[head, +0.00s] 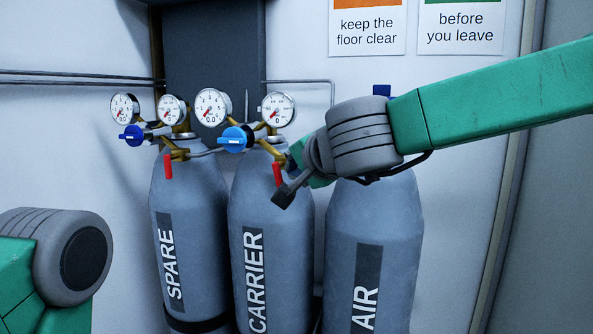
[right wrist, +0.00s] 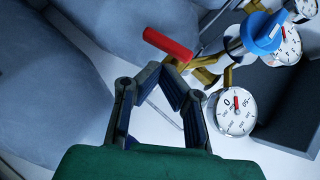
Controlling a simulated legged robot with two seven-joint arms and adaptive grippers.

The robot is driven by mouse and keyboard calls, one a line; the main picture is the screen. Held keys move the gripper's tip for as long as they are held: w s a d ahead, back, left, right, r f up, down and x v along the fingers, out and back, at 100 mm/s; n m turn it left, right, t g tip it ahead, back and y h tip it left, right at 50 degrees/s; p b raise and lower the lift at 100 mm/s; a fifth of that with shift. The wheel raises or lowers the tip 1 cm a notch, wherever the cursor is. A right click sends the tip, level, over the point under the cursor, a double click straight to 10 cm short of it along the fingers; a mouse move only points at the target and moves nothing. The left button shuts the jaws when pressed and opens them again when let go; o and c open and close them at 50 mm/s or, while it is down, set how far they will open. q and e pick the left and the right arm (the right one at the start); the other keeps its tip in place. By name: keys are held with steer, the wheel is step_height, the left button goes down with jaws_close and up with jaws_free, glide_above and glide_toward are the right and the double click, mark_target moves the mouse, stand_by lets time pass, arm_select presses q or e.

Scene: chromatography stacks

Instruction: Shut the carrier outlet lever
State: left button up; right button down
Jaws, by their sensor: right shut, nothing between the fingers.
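The carrier outlet lever (head: 277,174) is a red handle that hangs down from the brass outlet at the neck of the CARRIER cylinder (head: 243,195). In the right wrist view the red lever (right wrist: 168,43) lies slantwise just beyond my fingertips. My right gripper (right wrist: 164,70) is shut and empty, with its tips close to the lever; I cannot tell whether they touch it. In the head view my right wrist and forearm come in from the right across the AIR cylinder's top and mostly hide the fingers. My left gripper is not in view.
The SPARE cylinder (head: 190,215) stands left of CARRIER with its own red lever (head: 168,166). The AIR cylinder (head: 395,235) stands to the right. Several round gauges and a blue regulator knob (head: 235,138) sit above and left of the carrier lever. Thin pipes run along the wall.

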steer(key=shift+a+r, duration=0.25)
steer(key=shift+r, duration=0.05)
steer(key=shift+d, duration=0.1)
